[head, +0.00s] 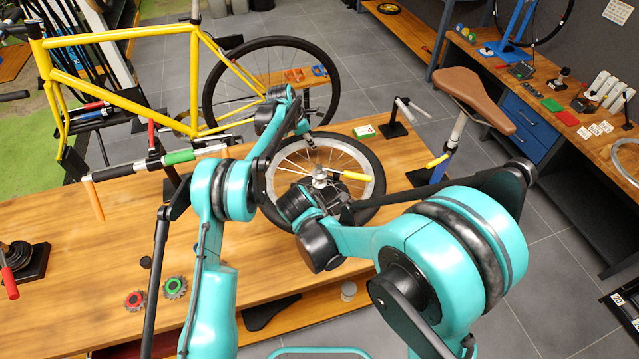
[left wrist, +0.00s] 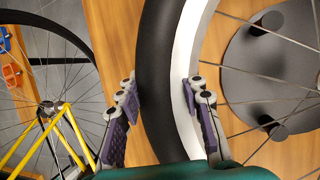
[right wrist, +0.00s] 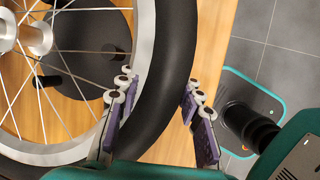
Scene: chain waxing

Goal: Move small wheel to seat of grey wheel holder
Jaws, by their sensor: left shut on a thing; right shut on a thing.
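The small wheel (head: 371,158), with a black tyre, pale rim and thin spokes, lies roughly flat at the middle of the bench. My left gripper (head: 308,138) is shut across its far-left rim, one finger on each side of the tyre (left wrist: 158,75). My right gripper (right wrist: 158,105) is shut across the near rim, again with fingers on both sides of the tyre (right wrist: 178,60). The grey wheel holder, a round dark plate with pegs, shows through the spokes in the left wrist view (left wrist: 240,75) and right wrist view (right wrist: 105,30). Whether the wheel touches it is unclear.
The wooden bench (head: 120,230) has free room left of the wheel. Two small sprockets (head: 150,292) lie near its front edge. A yellow bike frame (head: 120,37) stands behind. A brown saddle (head: 474,98) on a post stands right of the wheel.

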